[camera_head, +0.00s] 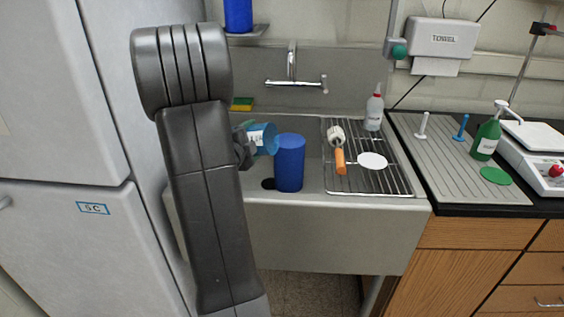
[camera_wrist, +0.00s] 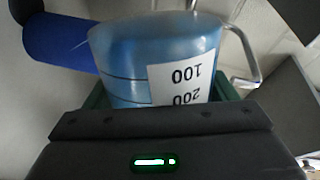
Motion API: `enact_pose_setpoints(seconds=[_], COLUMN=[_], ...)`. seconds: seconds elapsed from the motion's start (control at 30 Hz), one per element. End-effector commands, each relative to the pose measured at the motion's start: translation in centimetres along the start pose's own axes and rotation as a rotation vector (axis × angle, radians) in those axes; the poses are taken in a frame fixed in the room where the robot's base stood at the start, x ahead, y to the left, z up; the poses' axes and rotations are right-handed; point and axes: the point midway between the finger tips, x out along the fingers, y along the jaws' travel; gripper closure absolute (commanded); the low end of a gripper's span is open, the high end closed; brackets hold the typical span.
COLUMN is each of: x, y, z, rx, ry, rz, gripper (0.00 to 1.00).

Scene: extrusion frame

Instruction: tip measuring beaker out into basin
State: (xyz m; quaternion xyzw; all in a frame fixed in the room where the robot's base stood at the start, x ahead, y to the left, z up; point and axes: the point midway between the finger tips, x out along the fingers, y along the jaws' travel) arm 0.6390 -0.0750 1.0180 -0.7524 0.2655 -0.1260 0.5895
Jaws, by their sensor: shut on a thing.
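The measuring beaker (camera_head: 264,138) is translucent blue with a white label. In the head view it lies tilted on its side above the basin, its far end pointing right. My gripper (camera_head: 243,147) is shut on it, partly hidden behind my arm. In the wrist view the beaker (camera_wrist: 155,62) fills the middle, its label reading 100 and 200 upside down. The grey basin (camera_head: 316,210) is below, and a blue cylinder (camera_head: 290,165) stands in it, just right of and below the beaker. I cannot tell whether liquid is in the beaker.
A wire rack (camera_head: 365,183) at the right holds a brush (camera_head: 338,150), a white disc (camera_head: 372,160) and a spray bottle (camera_head: 374,110). The faucet (camera_head: 293,75) is behind. A yellow-green sponge (camera_head: 242,103) lies on the back ledge. A fridge (camera_head: 75,110) stands close on the left.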

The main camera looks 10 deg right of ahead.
Motion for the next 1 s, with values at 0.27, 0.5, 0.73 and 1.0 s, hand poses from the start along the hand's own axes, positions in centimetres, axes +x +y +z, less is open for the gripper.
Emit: enact_pose_setpoints(seconds=[0.27, 0.5, 0.73, 1.0], x=[0.0, 0.0, -0.1, -0.1], y=[-0.1, -0.3, -0.5, -0.7], z=[-0.5, -0.8, -1.2, -1.4], rx=[0.038, 0.071, 0.101, 0.138], ry=[-0.004, -0.009, -0.012, -0.017], rz=[-0.001, 0.0, -0.001, 0.0], gripper=[0.54, 0.54, 0.54, 0.54])
